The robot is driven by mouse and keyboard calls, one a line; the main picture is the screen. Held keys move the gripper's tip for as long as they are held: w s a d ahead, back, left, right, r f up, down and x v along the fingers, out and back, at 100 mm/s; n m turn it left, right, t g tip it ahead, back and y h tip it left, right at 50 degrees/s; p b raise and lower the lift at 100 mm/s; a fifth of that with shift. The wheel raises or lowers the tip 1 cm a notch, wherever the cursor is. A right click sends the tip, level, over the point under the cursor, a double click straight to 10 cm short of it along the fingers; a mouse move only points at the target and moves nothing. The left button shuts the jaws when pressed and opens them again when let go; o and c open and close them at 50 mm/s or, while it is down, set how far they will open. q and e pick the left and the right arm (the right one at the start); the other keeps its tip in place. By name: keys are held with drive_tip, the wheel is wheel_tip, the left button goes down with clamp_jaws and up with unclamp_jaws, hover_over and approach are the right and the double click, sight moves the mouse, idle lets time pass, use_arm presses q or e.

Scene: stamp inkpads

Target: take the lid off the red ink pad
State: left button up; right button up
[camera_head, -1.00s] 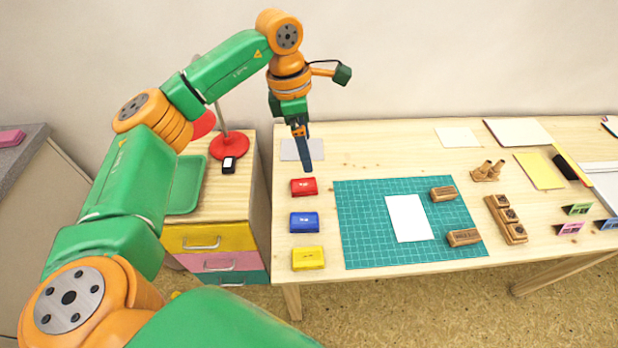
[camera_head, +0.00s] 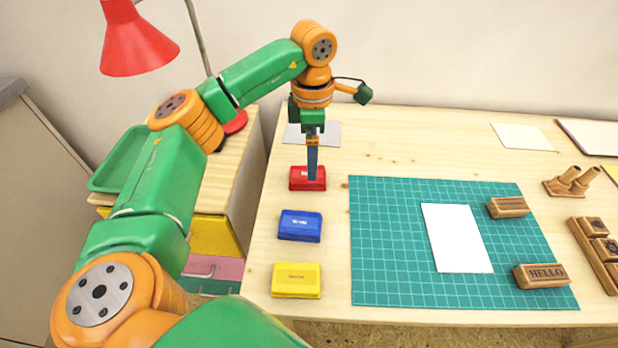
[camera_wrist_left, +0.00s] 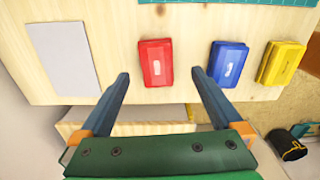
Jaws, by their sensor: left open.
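The red ink pad (camera_head: 298,181) lies on the table at the top of a column of three pads, with its lid on. In the left wrist view the red ink pad (camera_wrist_left: 156,63) lies just beyond the fingertips, between their lines. My left gripper (camera_head: 313,178) points down at the red pad and covers part of it in the head view. In the left wrist view my left gripper (camera_wrist_left: 160,76) has its two fingers wide apart with nothing between them. My right gripper is not in view.
The blue pad (camera_head: 300,226) and yellow pad (camera_head: 297,281) lie in front of the red one. A grey sheet (camera_head: 326,135) lies behind it. The green cutting mat (camera_head: 390,200) with white paper (camera_head: 456,238) is to the right. A small drawer cabinet (camera_head: 212,236) stands left of the table.

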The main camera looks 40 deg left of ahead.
use_arm(q)
drive_tip(key=f, duration=0.5)
drive_tip(key=shift+w+a+f, duration=0.15)
drive_tip(key=shift+w+f, duration=0.1)
drive_tip(key=shift+w, duration=0.05)
drive_tip(key=shift+r, duration=0.1)
drive_tip(key=c, duration=1.4)
